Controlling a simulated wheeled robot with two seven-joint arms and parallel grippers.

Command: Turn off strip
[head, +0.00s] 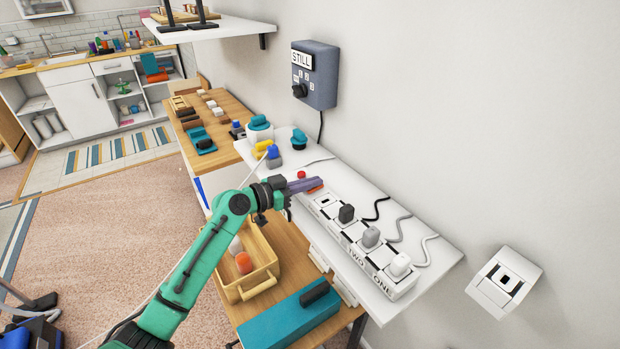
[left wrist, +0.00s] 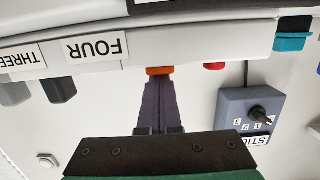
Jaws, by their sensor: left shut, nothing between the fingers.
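In the left wrist view the strip (left wrist: 140,52) shows upside down with labels FOUR and THREE. A black plug (head: 346,213), a grey plug (head: 370,236) and a white plug (head: 399,264) sit in its sockets. An orange-red switch (left wrist: 159,71) is at the strip's far end. My left gripper (head: 318,184) is shut and empty, its purple fingertips at the switch; they look to touch it, but contact is not certain. My right gripper is not in view.
A red button-like piece (head: 301,174) lies just beyond the strip. A grey wall box (head: 315,75) marked STILL has a dial. A yellow crate (head: 263,265) and a teal box (head: 288,320) stand below. Cords run behind the plugs. A wall socket (head: 503,282) is at the right.

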